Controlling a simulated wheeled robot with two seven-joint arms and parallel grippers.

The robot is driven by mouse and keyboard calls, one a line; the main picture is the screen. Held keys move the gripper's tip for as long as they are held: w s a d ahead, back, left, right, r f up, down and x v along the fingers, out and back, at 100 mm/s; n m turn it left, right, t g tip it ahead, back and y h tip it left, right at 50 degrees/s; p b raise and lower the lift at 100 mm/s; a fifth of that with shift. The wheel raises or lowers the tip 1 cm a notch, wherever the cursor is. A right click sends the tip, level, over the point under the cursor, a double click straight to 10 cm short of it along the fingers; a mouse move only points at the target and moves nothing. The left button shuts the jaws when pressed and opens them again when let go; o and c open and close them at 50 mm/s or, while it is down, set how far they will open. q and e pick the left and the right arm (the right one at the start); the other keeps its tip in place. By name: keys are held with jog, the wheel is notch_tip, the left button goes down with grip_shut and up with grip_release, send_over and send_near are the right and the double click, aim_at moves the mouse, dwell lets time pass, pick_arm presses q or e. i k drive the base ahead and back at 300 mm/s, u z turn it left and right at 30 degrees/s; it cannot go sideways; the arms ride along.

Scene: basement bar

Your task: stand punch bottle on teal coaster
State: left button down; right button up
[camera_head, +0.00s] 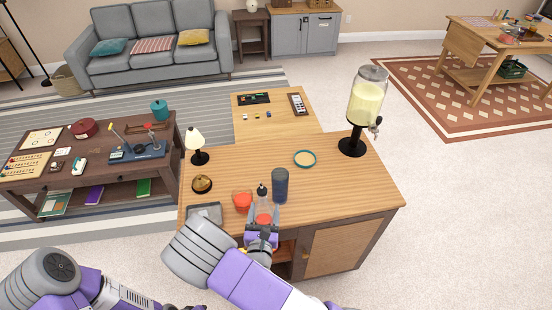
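The punch bottle (262,198) is a small clear bottle with a dark cap and red at its lower part. It looks upright near the counter's front edge. My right gripper (262,213) has its fingers on either side of the bottle; I cannot tell whether they press on it, and they hide part of it. The teal coaster (305,165) is a round disc with a teal rim and tan centre. It lies flat and empty on the counter, behind and to the right of the bottle. My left gripper is out of view; only its arm shows at lower left.
A dark blue tumbler (280,186) stands close to the bottle's right. A red-orange bowl (242,199) is close on its left. A drink dispenser (367,97) stands right of the coaster. A small lamp (195,141) is at left. The wooden counter (340,190) is clear around the coaster.

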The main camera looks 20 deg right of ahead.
aim_at(305, 160)
jog(key=u, duration=2.6)
jog(key=k, duration=2.65)
jog(key=z, duration=1.5)
